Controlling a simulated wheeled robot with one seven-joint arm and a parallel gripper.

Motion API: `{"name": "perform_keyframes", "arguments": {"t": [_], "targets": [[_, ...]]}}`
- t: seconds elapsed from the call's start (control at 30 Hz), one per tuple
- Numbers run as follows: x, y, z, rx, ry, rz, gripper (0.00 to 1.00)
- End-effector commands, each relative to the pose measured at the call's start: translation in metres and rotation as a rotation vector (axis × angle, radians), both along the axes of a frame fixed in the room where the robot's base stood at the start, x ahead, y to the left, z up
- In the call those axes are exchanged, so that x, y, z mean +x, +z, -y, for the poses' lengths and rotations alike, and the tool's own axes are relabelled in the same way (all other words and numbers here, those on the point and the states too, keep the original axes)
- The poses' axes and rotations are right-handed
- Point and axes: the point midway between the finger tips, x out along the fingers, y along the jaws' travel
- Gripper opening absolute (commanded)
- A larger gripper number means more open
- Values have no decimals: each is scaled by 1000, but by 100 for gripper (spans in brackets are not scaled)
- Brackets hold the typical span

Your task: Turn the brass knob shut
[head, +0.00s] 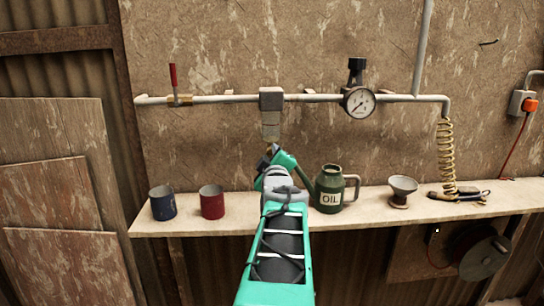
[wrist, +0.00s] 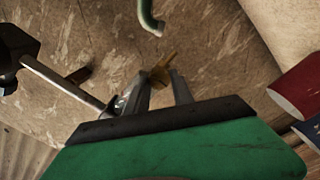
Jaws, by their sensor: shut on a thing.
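The brass knob (wrist: 166,68) shows between my fingertips in the wrist view, with part of it sticking out beyond them. In the head view it lies below the filter's pale bowl (head: 270,132) and is mostly hidden by my gripper. My gripper (head: 270,150) reaches up to it from below and in front. In the wrist view my gripper (wrist: 157,84) is shut on the knob, one finger on each side. How far the knob is turned cannot be told.
The filter's grey block (head: 271,98) sits on a wall pipe with a red-handled valve (head: 174,85) and a gauge (head: 358,101).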

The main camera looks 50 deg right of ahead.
Motion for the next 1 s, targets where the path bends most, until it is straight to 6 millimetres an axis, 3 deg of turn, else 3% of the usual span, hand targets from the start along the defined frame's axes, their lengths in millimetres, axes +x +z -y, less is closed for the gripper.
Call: {"name": "perform_keyframes", "arguments": {"t": [0.2,0.67,1.0], "targets": [[0,0,0,0,0,0,0],[0,-2,0,24,1,27,0],[0,-4,0,157,2,180,0]]}}
